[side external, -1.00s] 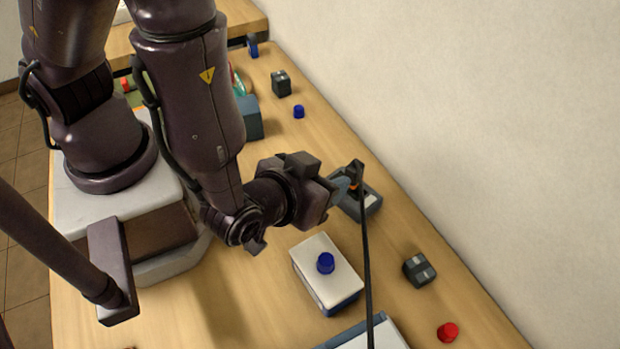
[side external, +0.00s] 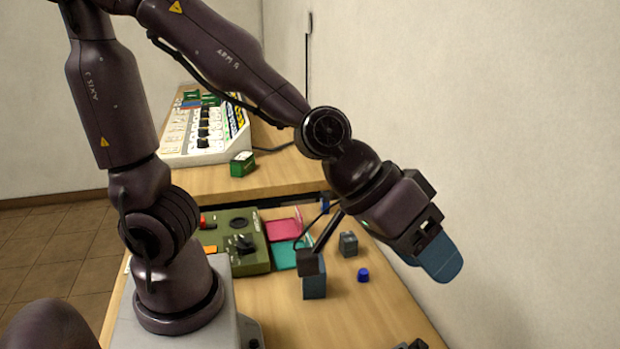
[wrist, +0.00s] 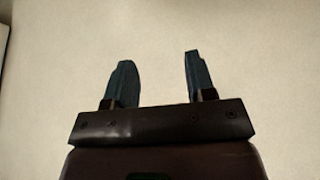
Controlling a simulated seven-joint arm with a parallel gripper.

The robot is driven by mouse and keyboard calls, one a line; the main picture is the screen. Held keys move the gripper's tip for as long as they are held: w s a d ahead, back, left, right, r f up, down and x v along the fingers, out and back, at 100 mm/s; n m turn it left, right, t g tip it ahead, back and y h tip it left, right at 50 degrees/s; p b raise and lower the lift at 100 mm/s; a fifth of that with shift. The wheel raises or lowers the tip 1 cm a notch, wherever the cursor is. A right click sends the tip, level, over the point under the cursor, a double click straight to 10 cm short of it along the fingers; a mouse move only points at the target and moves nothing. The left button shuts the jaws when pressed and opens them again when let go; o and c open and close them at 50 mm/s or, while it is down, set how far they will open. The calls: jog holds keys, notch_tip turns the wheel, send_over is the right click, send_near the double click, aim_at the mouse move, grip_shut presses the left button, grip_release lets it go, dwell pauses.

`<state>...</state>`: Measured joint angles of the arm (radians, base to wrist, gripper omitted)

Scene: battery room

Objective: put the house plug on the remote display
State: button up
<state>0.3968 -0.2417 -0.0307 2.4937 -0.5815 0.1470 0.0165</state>
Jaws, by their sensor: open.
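My gripper (side external: 440,260) is raised in front of the plain wall, tilted down to the right, well above the table. In the wrist view its two blue-grey fingers (wrist: 158,62) stand apart with nothing between them, only bare wall behind. I cannot tell for sure which thing is the house plug or the remote display. A small grey block (side external: 348,243) and a blue cap (side external: 363,275) stand apart on the table below and left of my gripper. A blue-grey box (side external: 315,288) stands beside them, partly hidden by a dark block.
An olive-green device with knobs (side external: 238,243) lies near my base, beside pink (side external: 284,230) and teal (side external: 283,255) pieces. A white panel (side external: 205,135) with rows of parts and a green block (side external: 243,163) are on the farther table. Bare wood shows right of the blue-grey box.

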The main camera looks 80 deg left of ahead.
jog(key=s+a+r+g+y, duration=0.1)
jog(key=s+a+r+y, duration=0.1)
jog(key=s+a, duration=0.2)
jog(key=s+a+r+m+g+y, duration=0.1)
jog(key=s+a, duration=0.4)
jog(key=a, duration=0.5)
notch_tip(320, 180, up, 2)
jog(key=shift+s+a+r+y, duration=0.2)
jog(key=shift+a+y, duration=0.15)
jog(key=shift+y, duration=0.45)
